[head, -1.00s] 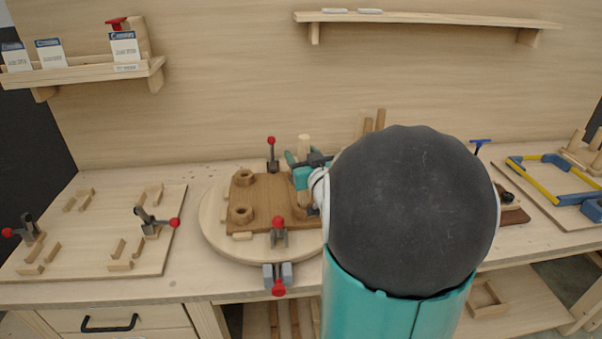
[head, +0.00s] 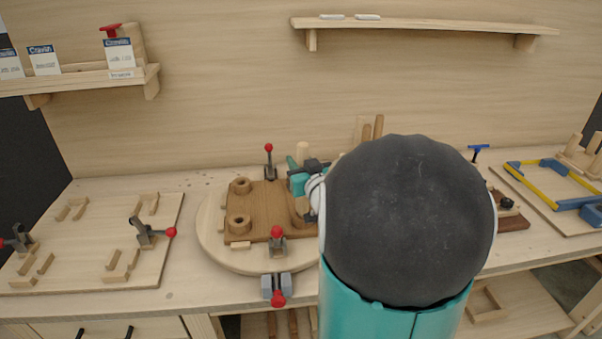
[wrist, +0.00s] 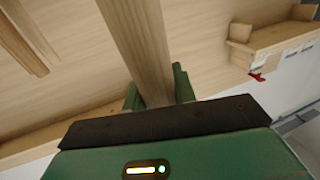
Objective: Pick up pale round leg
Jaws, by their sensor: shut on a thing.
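My gripper (wrist: 157,90) is shut on a round wooden leg (wrist: 138,45), which runs up out of the wrist view between the green fingers. In the head view my gripper (head: 299,181) is over the right part of the round turntable, partly hidden by my own arm.
A brown chair seat board (head: 262,205) with round sockets is clamped on the pale turntable (head: 215,240). More wooden legs (head: 372,130) stand behind my arm. A jig board (head: 90,250) is at left, a blue and yellow frame (head: 535,185) at right. Shelves are above.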

